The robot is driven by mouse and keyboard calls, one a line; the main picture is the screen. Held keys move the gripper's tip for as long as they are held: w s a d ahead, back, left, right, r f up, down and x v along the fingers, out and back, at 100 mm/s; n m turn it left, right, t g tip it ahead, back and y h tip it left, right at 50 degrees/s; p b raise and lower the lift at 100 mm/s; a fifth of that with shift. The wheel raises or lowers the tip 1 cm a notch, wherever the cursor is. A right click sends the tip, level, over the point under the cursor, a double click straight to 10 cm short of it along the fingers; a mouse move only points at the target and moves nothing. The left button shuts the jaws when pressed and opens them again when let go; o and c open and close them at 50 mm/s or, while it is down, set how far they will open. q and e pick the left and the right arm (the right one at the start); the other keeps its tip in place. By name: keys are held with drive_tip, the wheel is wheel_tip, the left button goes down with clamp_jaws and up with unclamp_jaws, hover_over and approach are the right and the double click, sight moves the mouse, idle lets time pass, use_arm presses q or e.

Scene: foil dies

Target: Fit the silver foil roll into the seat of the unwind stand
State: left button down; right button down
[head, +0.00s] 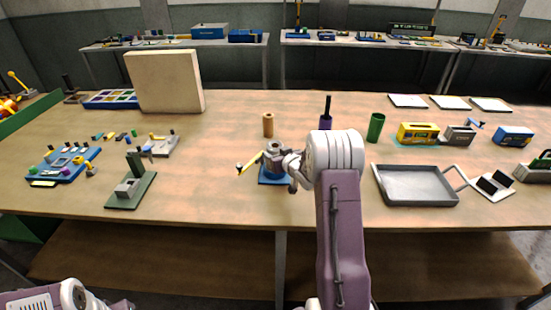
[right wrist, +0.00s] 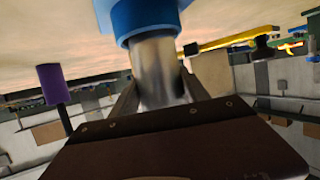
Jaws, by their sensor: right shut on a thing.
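The unwind stand (head: 272,179) has a blue base and a yellow arm, and stands near the middle of the table. The silver foil roll (head: 273,146) is upright over the stand's blue seat. My right gripper (head: 279,157) is shut on the roll. In the right wrist view the silver roll (right wrist: 158,70) is between the fingers, and its far end meets the stand's blue collar (right wrist: 150,20). How deep it sits inside is hidden. Part of my left arm shows at the lower left of the head view; its fingers are not visible.
A grey tray (head: 417,201) lies right of my arm. A green fixture (head: 130,190) stands left. The table between the fixture and stand is clear.

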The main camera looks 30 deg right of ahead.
drive_tip(key=c, duration=0.8)
unclamp_jaws()
drive_tip(key=shift+s+a+f+g, duration=0.1)
drive_tip(key=shift+f+g, duration=0.05)
drive_tip(key=shift+f, duration=0.4)
drive_tip(key=shift+s+f+g, duration=0.1)
drive_tip(key=shift+f+g, duration=0.05)
drive_tip(key=shift+f, duration=0.35)
drive_tip(key=shift+c, duration=0.2)
drive_tip(key=shift+o, duration=1.4)
drive_tip(key=shift+w+f, duration=0.15)
drive_tip(key=shift+w, duration=0.1)
drive_tip(key=shift+w+d+f, duration=0.1)
drive_tip(key=shift+w+d, duration=0.1)
drive_tip(key=shift+s+r, duration=0.15)
drive_tip(key=shift+r, duration=0.25)
